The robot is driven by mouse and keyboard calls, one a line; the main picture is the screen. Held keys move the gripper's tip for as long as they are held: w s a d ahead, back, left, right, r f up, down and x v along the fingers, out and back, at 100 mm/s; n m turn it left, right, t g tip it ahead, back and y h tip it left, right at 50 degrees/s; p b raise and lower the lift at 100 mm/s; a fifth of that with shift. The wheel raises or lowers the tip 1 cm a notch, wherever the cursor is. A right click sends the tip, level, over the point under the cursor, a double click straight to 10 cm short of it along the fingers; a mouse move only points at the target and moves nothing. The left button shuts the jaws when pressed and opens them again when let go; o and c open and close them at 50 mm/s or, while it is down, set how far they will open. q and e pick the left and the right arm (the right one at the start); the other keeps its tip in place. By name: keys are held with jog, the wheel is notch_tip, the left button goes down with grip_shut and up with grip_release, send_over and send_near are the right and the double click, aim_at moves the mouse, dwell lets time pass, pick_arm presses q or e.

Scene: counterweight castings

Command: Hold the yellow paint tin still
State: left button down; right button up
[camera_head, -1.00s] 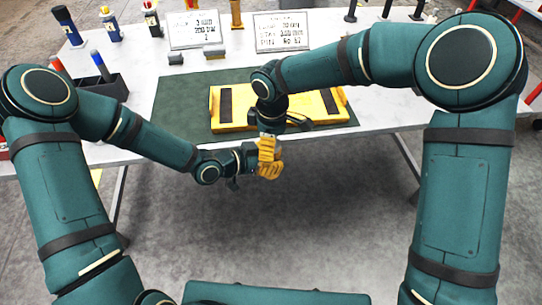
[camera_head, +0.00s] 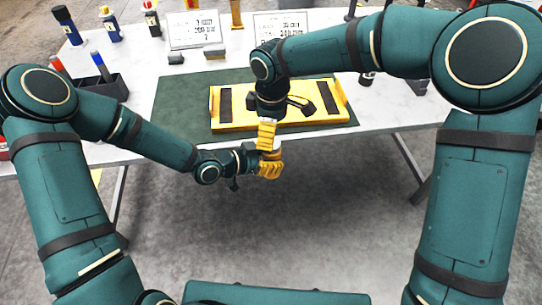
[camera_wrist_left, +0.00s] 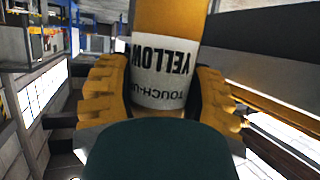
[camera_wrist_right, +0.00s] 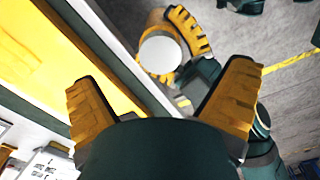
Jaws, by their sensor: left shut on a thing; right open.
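The yellow paint tin (camera_wrist_left: 162,70) has a white label reading "YELLOW" and "TOUCH-UP". My left gripper (camera_head: 270,169) is shut on it, with one finger on each side in the left wrist view. The tin is held in the air in front of the table's near edge. In the head view the grippers mostly hide it. In the right wrist view the tin's round white end (camera_wrist_right: 160,54) shows between my left gripper's yellow fingers. My right gripper (camera_wrist_right: 164,92) is open and empty, just above the tin, its fingers pointing toward that end. I see no contact.
A yellow tray (camera_head: 225,124) with dark strips lies on a green mat (camera_head: 175,100) behind the grippers. A dark holder (camera_head: 112,88) with markers, several bottles and two white sign cards (camera_head: 194,30) stand on the table. The floor in front of the table is clear.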

jog(key=shift+r, duration=0.1)
notch_tip(320, 180, up, 12)
dwell(0.6)
pick_arm(q)
jog(key=shift+r, duration=0.1)
pick_arm(e)
jog(key=s+f+m+g+y, duration=0.1)
jog(key=s+f+m, duration=0.1)
jog(key=s+f, duration=0.45)
jog(key=s+f+m+g+y, duration=0.1)
jog(key=s+f, duration=0.3)
jog(key=f, duration=0.6)
jog(key=s+d+f+m+t+y, duration=0.1)
jog(key=s+d+f+m, duration=0.2)
jog(key=d+f+m, duration=0.4)
jog(key=s+d+f+m+t, duration=0.2)
jog(key=d+f+m, duration=0.5)
jog(key=f, duration=0.5)
jog(key=shift+s+f+m+t+y, duration=0.3)
jog(key=shift+s+m+y, duration=0.1)
jog(key=shift+m, duration=0.1)
